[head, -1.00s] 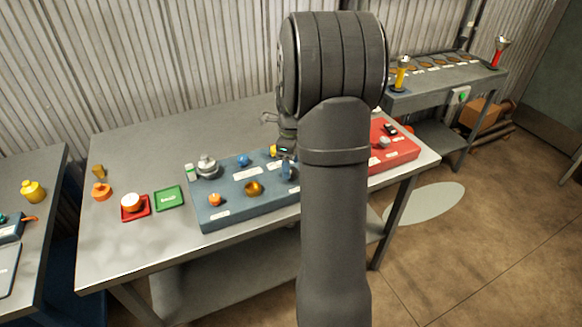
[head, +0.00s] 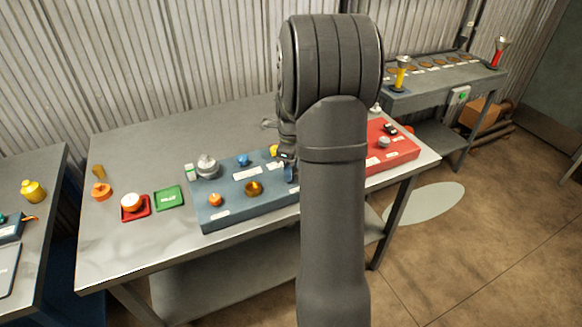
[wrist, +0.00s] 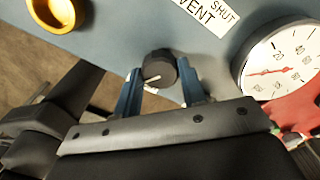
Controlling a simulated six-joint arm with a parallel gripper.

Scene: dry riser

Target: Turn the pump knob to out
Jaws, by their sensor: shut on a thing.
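A round black knob (wrist: 157,70) with a white pointer line sits on the blue panel (head: 275,205), beside a white gauge (wrist: 285,62). The pointer slants slightly across the knob's face in the wrist view. My gripper (wrist: 160,82) has its two blue fingers on either side of this knob and is shut on it. No label naming this knob is readable. In the head view my gripper (head: 289,168) is at the panel's right part, and my arm hides the knob and the gauge.
A brass cup-like part (wrist: 57,12) and a "VENT SHUT" label (wrist: 209,14) are near the knob. A red box (head: 405,150) stands right of the panel. A green plate (head: 168,198) and a red tray (head: 147,212) lie left of it. The table's front left is clear.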

